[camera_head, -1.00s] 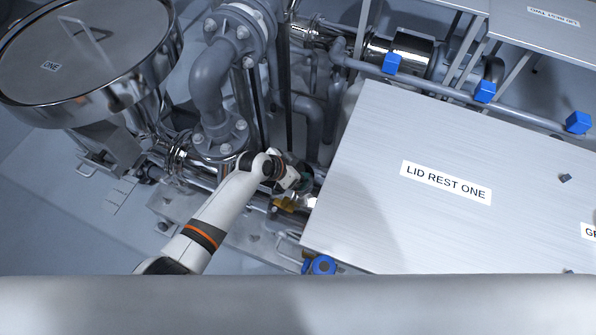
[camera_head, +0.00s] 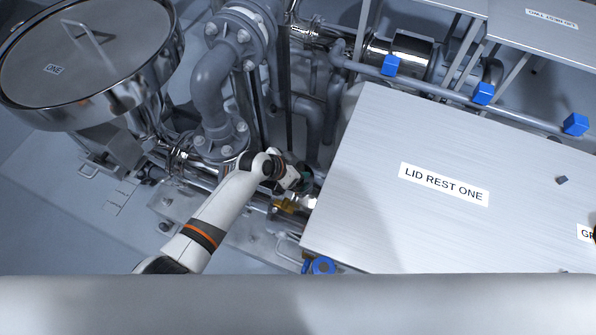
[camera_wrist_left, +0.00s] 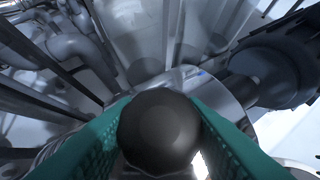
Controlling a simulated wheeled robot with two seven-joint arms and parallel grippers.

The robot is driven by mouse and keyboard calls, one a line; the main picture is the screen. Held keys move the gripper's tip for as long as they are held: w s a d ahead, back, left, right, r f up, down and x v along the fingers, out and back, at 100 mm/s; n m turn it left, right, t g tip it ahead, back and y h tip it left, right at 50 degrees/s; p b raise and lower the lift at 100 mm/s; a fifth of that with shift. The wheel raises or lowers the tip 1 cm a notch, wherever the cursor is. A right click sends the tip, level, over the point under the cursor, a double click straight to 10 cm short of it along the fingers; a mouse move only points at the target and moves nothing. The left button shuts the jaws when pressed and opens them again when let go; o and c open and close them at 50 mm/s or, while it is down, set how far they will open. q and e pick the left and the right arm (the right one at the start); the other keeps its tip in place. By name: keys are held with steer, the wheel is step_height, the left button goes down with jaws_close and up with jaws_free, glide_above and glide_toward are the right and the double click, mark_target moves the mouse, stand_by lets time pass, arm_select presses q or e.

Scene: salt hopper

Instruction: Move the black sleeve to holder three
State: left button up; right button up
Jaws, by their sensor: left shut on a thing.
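My left gripper (camera_head: 300,186) is low among the pipes, just left of the lid rest table, and its fingers are partly hidden in the head view. In the left wrist view its two teal fingers (camera_wrist_left: 160,130) are shut on a black round-ended thing (camera_wrist_left: 158,122). I see only its domed end, so I cannot tell whether it is the black sleeve. I cannot make out holder three. My right gripper is not in view.
The metal table labelled LID REST ONE (camera_head: 390,130) fills the right side. A large steel hopper labelled ONE (camera_head: 120,60) stands upper left. Grey flanged pipe (camera_head: 210,90) rises close behind my left arm. A blue knob (camera_head: 320,266) sits below the table's left corner.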

arm_select(q)
steer(key=shift+r+p, duration=2.15)
steer(key=shift+r, duration=0.35)
